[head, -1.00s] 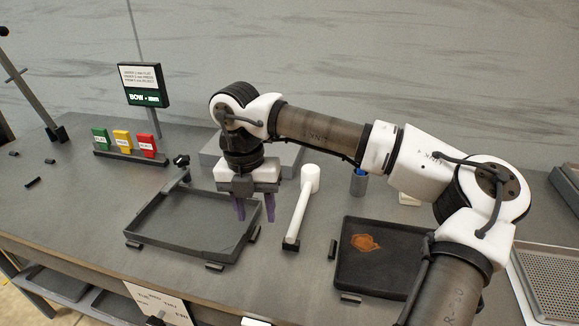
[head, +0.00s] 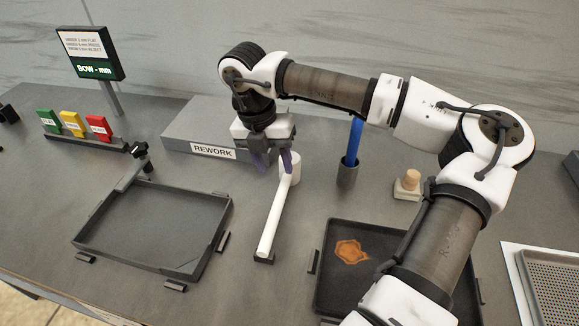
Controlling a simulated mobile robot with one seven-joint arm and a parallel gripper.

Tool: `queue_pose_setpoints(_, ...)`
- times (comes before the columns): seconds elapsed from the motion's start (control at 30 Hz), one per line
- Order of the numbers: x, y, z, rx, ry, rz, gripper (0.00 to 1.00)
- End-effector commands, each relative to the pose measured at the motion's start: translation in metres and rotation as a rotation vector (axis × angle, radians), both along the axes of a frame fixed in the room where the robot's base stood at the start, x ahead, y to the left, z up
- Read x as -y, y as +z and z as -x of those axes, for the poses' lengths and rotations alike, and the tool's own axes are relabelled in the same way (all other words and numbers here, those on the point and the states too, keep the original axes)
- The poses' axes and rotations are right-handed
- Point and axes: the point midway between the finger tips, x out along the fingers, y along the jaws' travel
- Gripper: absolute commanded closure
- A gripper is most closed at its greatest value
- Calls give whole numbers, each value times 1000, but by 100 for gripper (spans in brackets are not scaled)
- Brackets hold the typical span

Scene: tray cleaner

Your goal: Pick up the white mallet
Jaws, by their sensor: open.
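The white mallet (head: 272,226) lies on the grey table between two dark trays. Its long white handle runs toward the front, ending in a dark tip (head: 264,258), and its round white head (head: 290,170) is at the back. My gripper (head: 273,164) points down with purple fingers apart, above or beside the mallet's head. One finger overlaps the head in the picture. I cannot tell whether the fingers touch it or straddle it.
An empty tray (head: 78,237) is on the left, and a tray with an orange stain (head: 335,281) is on the right. A grey REWORK block (head: 185,140) stands behind. A cup with a blue stick (head: 347,172) and a small stamp-like object (head: 407,185) stand to the right.

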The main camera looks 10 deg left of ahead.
Motion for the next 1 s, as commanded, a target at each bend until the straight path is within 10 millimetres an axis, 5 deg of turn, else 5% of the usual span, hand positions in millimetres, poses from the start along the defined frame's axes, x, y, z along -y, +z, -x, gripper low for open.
queue_pose_setpoints(0.7, 16, -85, -2, -3, 0, -2, 55)
queue_pose_setpoints(1.0, 18, -95, -3, 1, 2, -1, 55)
